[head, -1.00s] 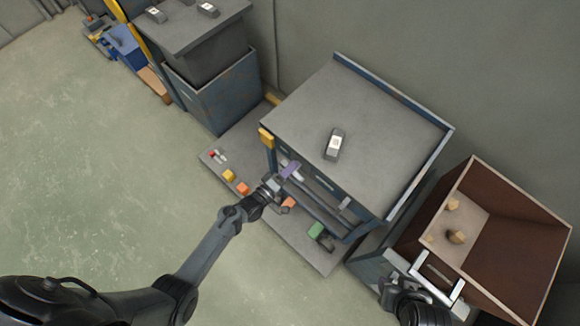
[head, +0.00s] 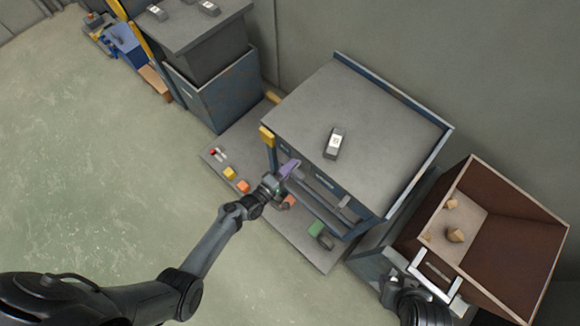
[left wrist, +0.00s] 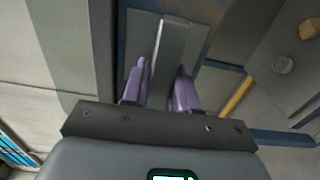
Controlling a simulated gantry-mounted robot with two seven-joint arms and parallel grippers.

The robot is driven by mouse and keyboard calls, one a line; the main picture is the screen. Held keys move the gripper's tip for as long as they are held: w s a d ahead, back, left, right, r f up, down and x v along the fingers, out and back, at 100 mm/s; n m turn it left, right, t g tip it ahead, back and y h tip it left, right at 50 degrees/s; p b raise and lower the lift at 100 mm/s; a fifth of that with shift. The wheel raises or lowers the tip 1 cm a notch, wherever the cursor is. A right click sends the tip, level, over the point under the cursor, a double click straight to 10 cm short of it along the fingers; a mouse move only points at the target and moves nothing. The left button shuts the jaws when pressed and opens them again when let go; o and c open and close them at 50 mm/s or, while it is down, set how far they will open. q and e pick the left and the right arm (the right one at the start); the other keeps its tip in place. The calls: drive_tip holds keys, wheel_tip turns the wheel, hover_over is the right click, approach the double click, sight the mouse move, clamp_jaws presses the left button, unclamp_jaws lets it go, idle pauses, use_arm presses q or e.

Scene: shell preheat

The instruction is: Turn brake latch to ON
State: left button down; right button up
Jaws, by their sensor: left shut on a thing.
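My left gripper (head: 290,170) has purple fingers and reaches the left front of the grey-topped blue cabinet (head: 345,120), under the edge of its top. In the left wrist view the fingers (left wrist: 160,85) are on either side of a grey plate-like lever with a bright edge (left wrist: 158,45), which appears to be the brake latch. The gripper is shut on it. The latch is hidden by the hand in the head view, and no ON marking is readable. My right gripper (head: 435,280) is at the lower right beside the brown crate; its jaw opening is unclear.
A small grey device (head: 334,144) lies on the cabinet top. The brown crate (head: 515,260) holds several tan chunks. Open floor lies at the left.

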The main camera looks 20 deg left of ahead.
use_arm(q)
drive_tip(key=c, duration=1)
unclamp_jaws()
drive_tip(key=shift+o, duration=0.2)
drive_tip(key=shift+s, duration=0.15)
drive_tip(key=shift+s+a, duration=0.15)
drive_tip(key=shift+s, duration=0.1)
drive_tip(key=p+v, duration=0.2)
drive_tip(key=v, duration=0.8)
